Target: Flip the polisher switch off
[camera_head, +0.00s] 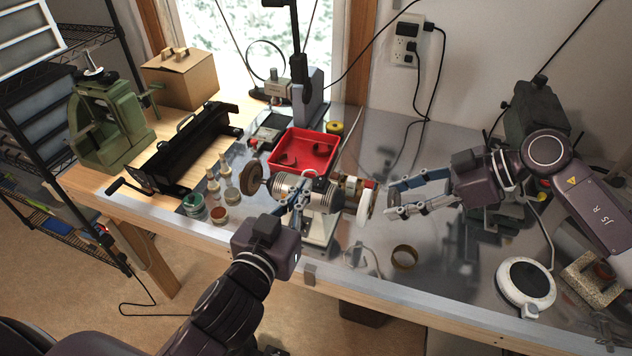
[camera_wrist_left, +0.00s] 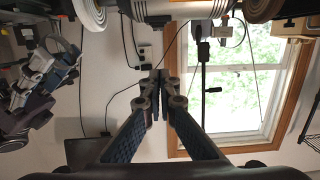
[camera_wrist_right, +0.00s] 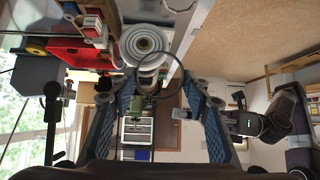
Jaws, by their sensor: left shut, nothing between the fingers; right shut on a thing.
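The polisher (camera_head: 312,192) stands on the metal-topped bench, with a silver body, a brown wheel (camera_head: 252,177) at its left and a white wheel (camera_head: 366,206) at its right. Its body shows along the top edge of the left wrist view (camera_wrist_left: 180,9). I cannot make out its switch. My left gripper (camera_head: 298,193) is shut and empty close to the front of the body; its fingertips meet in the left wrist view (camera_wrist_left: 160,85). Contact cannot be told.
A red tray (camera_head: 316,143) is behind the polisher. Small jars (camera_head: 218,214) stand left of it. A brown ring (camera_head: 404,257) and a round white device (camera_head: 526,283) lie to the right. Cables hang from the wall outlet (camera_head: 403,47).

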